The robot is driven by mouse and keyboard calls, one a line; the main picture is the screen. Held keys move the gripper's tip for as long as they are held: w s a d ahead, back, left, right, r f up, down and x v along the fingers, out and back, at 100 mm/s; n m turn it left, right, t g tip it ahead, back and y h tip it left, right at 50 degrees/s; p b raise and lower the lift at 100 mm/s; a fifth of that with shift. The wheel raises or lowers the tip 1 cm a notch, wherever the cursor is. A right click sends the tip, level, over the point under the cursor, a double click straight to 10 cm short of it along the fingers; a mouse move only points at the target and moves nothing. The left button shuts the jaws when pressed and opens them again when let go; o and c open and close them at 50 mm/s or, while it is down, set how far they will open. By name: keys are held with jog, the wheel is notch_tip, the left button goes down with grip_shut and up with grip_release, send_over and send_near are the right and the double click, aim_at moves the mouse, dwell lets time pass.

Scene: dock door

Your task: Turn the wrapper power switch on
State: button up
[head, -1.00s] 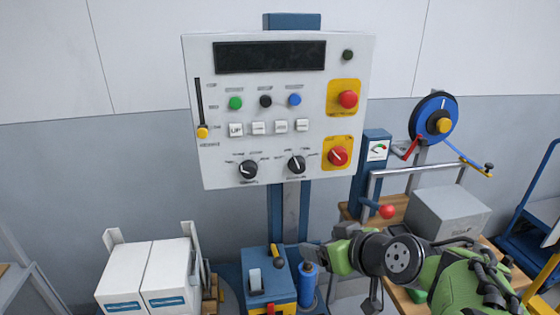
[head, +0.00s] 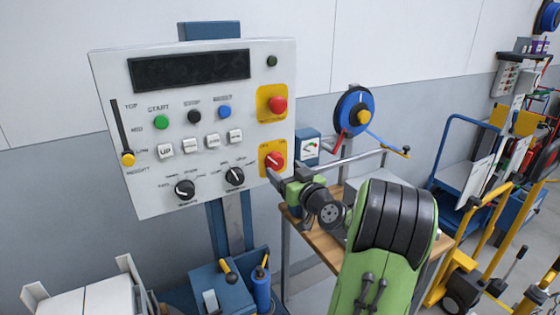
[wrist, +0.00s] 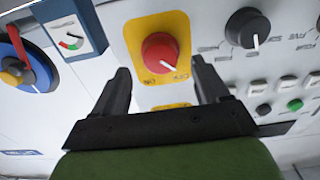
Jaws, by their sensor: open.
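The power switch, a red rotary knob (head: 275,160) on a yellow plate, sits at the lower right of the white control panel (head: 150,90). In the wrist view the red knob (wrist: 160,50) shows a short white pointer mark and small lettering on the plate, seen upside down. My gripper (head: 272,176) is just below and in front of the knob in the head view. In the wrist view my gripper (wrist: 163,84) is open, with one dark finger on each side of the yellow plate. The knob lies between and beyond the fingertips; contact cannot be told.
A red emergency button (head: 278,105) on a yellow plate is above the switch. Two black selector knobs, one of them here (head: 235,176), are to its left. A gauge box (head: 308,147) and blue hand wheel (head: 354,110) stand close on the right.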

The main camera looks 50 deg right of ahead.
aim_at(278, 164)
jog(key=x, duration=0.3)
jog(key=shift+w+p, duration=0.1)
jog(key=shift+p, duration=0.2)
jog(key=shift+c, duration=0.4)
jog(key=c, duration=1)
